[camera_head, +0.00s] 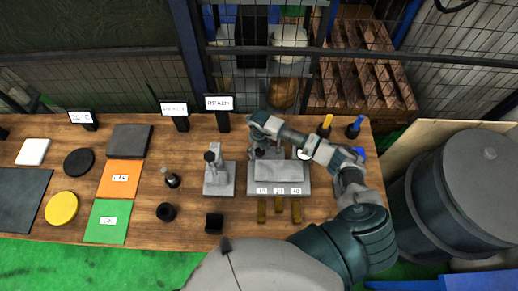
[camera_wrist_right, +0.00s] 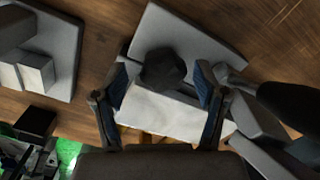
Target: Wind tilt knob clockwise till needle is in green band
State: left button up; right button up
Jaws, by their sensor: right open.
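In the right wrist view a dark round knob (camera_wrist_right: 163,66) sits above a pale block (camera_wrist_right: 165,112). My right gripper (camera_wrist_right: 160,82) is open, with one finger on each side of the knob; I cannot tell whether they touch it. In the head view the gripper (camera_head: 264,148) is over the fixture's back left part and largely covers the knob. A small white round face (camera_head: 304,154) shows partly beside my arm; its needle and green band cannot be made out. My left gripper is out of view.
A second grey fixture (camera_head: 219,180) stands just left. Three brass pieces (camera_head: 279,211) lie in front. Screwdriver-like tools with yellow (camera_head: 325,126) and blue (camera_head: 355,127) handles stand behind my arm. A black block (camera_head: 214,222) and ring (camera_head: 166,212) lie front left.

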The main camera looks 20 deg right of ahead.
jog(key=shift+d, duration=0.2)
jog(key=c, duration=1.1)
jog(key=m, duration=0.5)
jog(key=shift+p, duration=0.4)
jog(key=shift+c, duration=0.2)
jog(key=o, duration=1.1)
jog(key=shift+o, duration=0.2)
notch_tip(320, 180, up, 12)
jog(key=shift+f, duration=0.2)
